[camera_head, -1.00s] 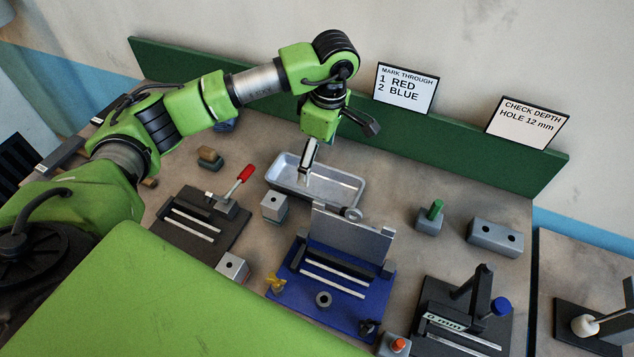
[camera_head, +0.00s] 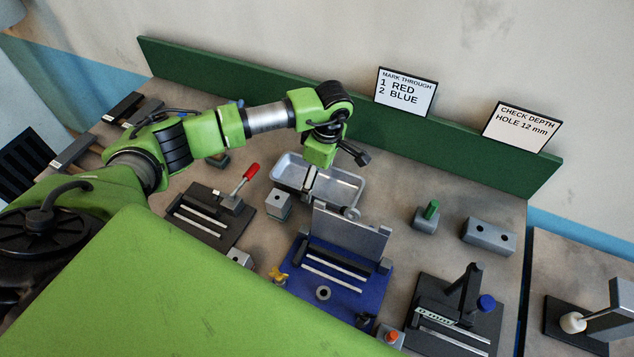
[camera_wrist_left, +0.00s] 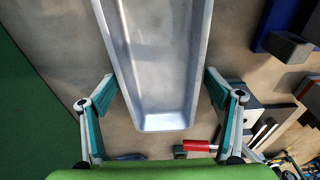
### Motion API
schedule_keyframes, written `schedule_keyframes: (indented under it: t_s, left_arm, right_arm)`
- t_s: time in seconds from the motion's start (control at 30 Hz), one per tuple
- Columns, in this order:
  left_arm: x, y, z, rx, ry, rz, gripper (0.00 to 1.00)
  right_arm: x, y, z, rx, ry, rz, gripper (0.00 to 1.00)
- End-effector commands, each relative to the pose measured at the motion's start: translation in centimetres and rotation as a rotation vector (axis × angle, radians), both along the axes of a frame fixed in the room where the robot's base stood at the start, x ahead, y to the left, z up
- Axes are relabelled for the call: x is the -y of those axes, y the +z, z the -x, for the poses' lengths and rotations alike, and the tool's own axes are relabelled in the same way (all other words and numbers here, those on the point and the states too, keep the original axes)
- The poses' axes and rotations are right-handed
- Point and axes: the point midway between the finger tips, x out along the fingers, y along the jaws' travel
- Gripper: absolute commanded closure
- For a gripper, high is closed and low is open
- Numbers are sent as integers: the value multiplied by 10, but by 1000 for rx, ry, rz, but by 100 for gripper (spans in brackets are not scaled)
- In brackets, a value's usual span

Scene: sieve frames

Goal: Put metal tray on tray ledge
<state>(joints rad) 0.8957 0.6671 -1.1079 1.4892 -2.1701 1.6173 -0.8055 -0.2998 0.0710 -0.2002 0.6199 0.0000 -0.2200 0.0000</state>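The metal tray (camera_head: 343,188) is a shallow grey rectangular pan lying on the bench near the back wall. My left gripper (camera_head: 336,171) reaches down over it, with its fingers spread apart. In the left wrist view the tray (camera_wrist_left: 158,60) runs between the two open fingers of the left gripper (camera_wrist_left: 162,88); its near end lies between them, with a gap visible on each side. I cannot tell how high the fingertips are over the tray. I cannot make out which part of the scene is the tray ledge. My right gripper is not in view.
A blue fixture (camera_head: 330,293) with an upright grey plate stands in front of the tray. A black fixture with a red-handled lever (camera_head: 244,177) is at left. A grey block with a hole (camera_head: 278,205) stands close to the tray's front left. A green backboard (camera_head: 450,140) runs behind.

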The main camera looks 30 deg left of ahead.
Motion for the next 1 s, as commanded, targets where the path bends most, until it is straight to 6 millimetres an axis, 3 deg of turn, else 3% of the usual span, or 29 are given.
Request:
schedule_keyframes:
  t_s: [0.03,0.2,0.27,0.57,1.0]
  left_arm:
    - [0,0,0,0,0,0,33]
    - [0,0,0,0,0,0,73]
    - [0,2,-1,2,0,1,78]
    - [1,12,-2,6,-1,3,78]
    - [0,89,-2,6,1,1,78]
  right_arm:
    - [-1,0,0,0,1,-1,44]
    - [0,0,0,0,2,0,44]
    - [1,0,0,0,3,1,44]
    - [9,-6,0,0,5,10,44]
    - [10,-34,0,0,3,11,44]
